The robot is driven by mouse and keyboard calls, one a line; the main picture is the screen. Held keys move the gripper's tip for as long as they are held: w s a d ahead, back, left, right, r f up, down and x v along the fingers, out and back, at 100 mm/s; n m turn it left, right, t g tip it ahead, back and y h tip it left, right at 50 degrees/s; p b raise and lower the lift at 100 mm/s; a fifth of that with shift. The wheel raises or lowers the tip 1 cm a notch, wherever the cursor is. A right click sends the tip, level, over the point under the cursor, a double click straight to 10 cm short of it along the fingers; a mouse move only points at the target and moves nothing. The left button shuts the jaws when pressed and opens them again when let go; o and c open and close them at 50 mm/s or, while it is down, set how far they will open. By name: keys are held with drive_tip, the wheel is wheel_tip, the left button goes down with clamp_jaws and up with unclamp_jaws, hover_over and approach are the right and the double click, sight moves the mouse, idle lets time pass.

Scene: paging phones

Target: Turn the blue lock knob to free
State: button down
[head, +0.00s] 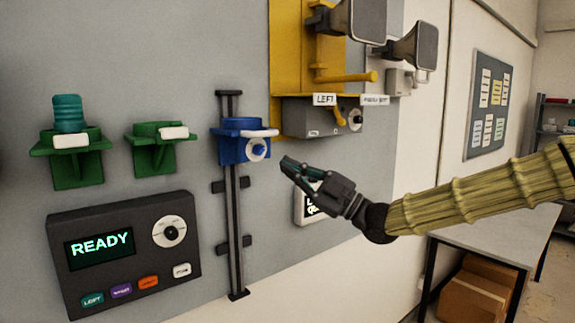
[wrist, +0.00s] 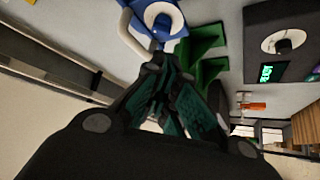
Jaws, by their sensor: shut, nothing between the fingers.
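The blue lock knob (head: 258,150) sits on a pale round dial at the front of a blue holder (head: 232,150), which rides on a dark vertical rail. My gripper (head: 287,162) is shut and empty, just right of the knob and slightly below it in the head view, apart from it in the picture. In the wrist view the knob (wrist: 161,22) and its pale dial show at the top, beyond the shut fingertips (wrist: 172,55). I cannot read any marks around the dial.
A panel (head: 125,245) reading READY has a dial and several buttons. Two green holders (head: 70,160) are at left, one with a teal cylinder (head: 68,113). A grey box with a yellow lever (head: 340,115) and horn speakers are above. A white-framed sign (head: 310,205) is behind my gripper.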

sight(261, 151)
drive_tip(key=shift+p+x, duration=1.75)
drive_tip(key=shift+x, duration=2.4)
